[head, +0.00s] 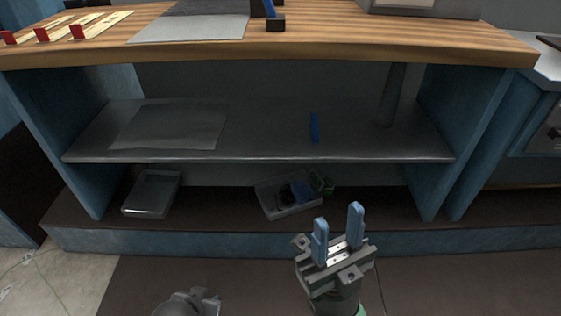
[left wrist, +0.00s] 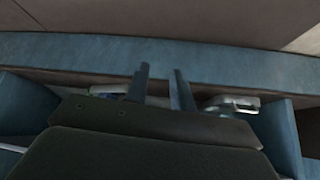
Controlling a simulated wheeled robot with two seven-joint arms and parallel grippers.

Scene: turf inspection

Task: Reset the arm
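My right gripper (head: 338,222) is at the bottom centre-right of the head view, in front of the workbench's blue base. Its two blue fingers point up and stand apart with nothing between them. Only a grey part of my left arm shows at the bottom edge of the head view, left of centre; its fingers are out of that picture. In the left wrist view, my left gripper (left wrist: 161,69) has two dark fingers apart with an empty gap between them. The blue base of the bench (left wrist: 85,50) lies beyond them.
The wooden workbench (head: 330,45) has a grey middle shelf (head: 265,140) with a flat sheet (head: 172,127) and a blue item (head: 314,128). Below stand an empty metal tray (head: 152,194) and a bin of items (head: 287,210). Dark floor mats lie in front.

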